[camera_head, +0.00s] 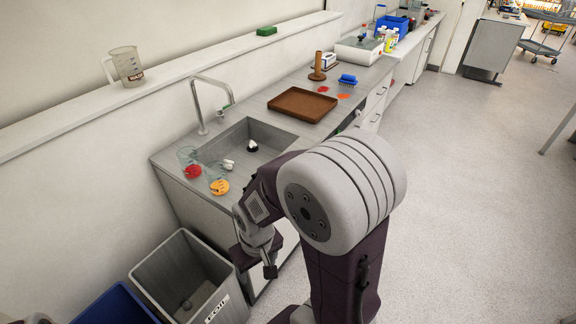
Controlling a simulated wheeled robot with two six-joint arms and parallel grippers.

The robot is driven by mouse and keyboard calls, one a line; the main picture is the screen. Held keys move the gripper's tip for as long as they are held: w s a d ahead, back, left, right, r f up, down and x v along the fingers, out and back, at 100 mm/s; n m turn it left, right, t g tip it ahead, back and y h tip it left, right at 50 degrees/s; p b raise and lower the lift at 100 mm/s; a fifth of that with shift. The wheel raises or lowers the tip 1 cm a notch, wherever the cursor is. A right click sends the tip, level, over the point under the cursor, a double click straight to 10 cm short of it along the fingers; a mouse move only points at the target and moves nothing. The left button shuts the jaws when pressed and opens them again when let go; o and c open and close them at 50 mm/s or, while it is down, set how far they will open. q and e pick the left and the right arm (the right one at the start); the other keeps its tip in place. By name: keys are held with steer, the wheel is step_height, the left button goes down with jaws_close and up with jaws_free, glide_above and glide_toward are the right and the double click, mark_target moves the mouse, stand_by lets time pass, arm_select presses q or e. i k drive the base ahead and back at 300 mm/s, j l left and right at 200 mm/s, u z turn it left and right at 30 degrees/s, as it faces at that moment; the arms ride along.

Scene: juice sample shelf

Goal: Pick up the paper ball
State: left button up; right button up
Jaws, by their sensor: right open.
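My right gripper (257,260) is open and empty, pointing down beside the front of the sink counter, to the right of the grey bin. No thing is certainly a paper ball. A small white crumpled-looking object (228,165) lies at the front left of the sink, close to the glasses; it is too small to identify. A shiny whitish round object (252,146) lies in the sink (235,138). A dull grey ball (186,305) lies inside the grey bin marked FOIL (150,274). My left gripper is not in view.
Tipped clear glasses with red (192,171) and orange (219,187) contents lie at the counter's near corner. A faucet (211,104) rises behind the sink. A brown tray (302,104) lies farther back. A blue bin (115,305) stands left of the grey one.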

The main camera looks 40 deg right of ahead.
mark_target(229, 164)
steer(key=z, duration=0.8)
steer(key=i+l, duration=0.15)
steer(key=l, duration=0.25)
steer(key=i+l+u, duration=0.1)
steer(key=l, duration=0.25)
steer(key=i+l, duration=0.25)
steer(key=l, duration=0.15)
steer(key=i+l, duration=0.15)
steer(key=l, duration=0.25)
steer(key=i+l+u, duration=0.1)
steer(key=l, duration=0.3)
steer(key=i+l, duration=0.2)
steer(key=l, duration=0.25)
steer(key=i+l+u, duration=0.1)
steer(key=l, duration=0.3)
steer(key=i+j, duration=0.25)
steer(key=j, duration=0.2)
